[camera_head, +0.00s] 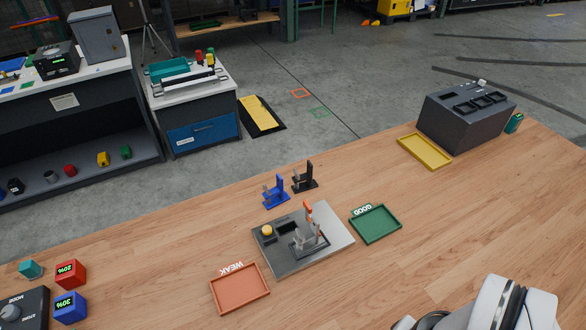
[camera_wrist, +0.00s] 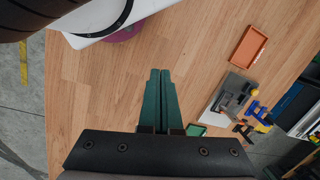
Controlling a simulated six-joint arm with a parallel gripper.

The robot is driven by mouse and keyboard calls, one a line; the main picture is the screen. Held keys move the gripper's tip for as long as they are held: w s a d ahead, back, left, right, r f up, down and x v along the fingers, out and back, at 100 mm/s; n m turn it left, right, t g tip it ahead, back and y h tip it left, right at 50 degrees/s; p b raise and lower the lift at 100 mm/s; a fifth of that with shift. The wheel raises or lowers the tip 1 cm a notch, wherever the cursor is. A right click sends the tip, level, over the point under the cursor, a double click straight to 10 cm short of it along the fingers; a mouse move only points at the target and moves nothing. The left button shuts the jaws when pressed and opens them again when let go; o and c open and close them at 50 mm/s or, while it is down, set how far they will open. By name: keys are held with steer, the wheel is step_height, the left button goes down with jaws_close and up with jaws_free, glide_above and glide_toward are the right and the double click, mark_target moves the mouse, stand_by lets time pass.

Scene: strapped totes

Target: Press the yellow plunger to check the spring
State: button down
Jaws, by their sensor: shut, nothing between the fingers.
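The yellow plunger (camera_head: 267,230) is a small round knob on the left part of a grey fixture plate (camera_head: 278,263) in the middle of the table. It also shows small in the wrist view (camera_wrist: 255,92). A metal clamp with an orange-tipped handle (camera_head: 308,208) stands on the same plate. My gripper (camera_wrist: 160,72) shows in the wrist view with its two green fingers together and empty. It is apart from the plate and the plunger. The head view shows part of my white arm at the lower right, and the fingers are outside that view.
An orange WEAK tray (camera_head: 240,290) and a green GOOD tray (camera_head: 375,224) flank the plate. Blue (camera_head: 275,191) and black (camera_head: 305,177) brackets stand behind it. A dark grey box (camera_head: 465,115) and a yellow tray (camera_head: 425,152) are farther right. Wood is clear at the front.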

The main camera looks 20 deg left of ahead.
steer(key=w+d+n+h, duration=0.1)
steer(key=w+n+h, duration=0.3)
steer(key=w+n, duration=0.55)
steer(key=n+t, duration=0.9)
steer(key=n, duration=1.2)
glide_above(267, 230)
step_height(267, 230, down, 6)
steer(key=shift+s+a+f+y, duration=0.1)
steer(key=shift+s+a+y, duration=0.25)
steer(key=shift+s+y, duration=0.05)
steer(key=shift+f, duration=4.4)
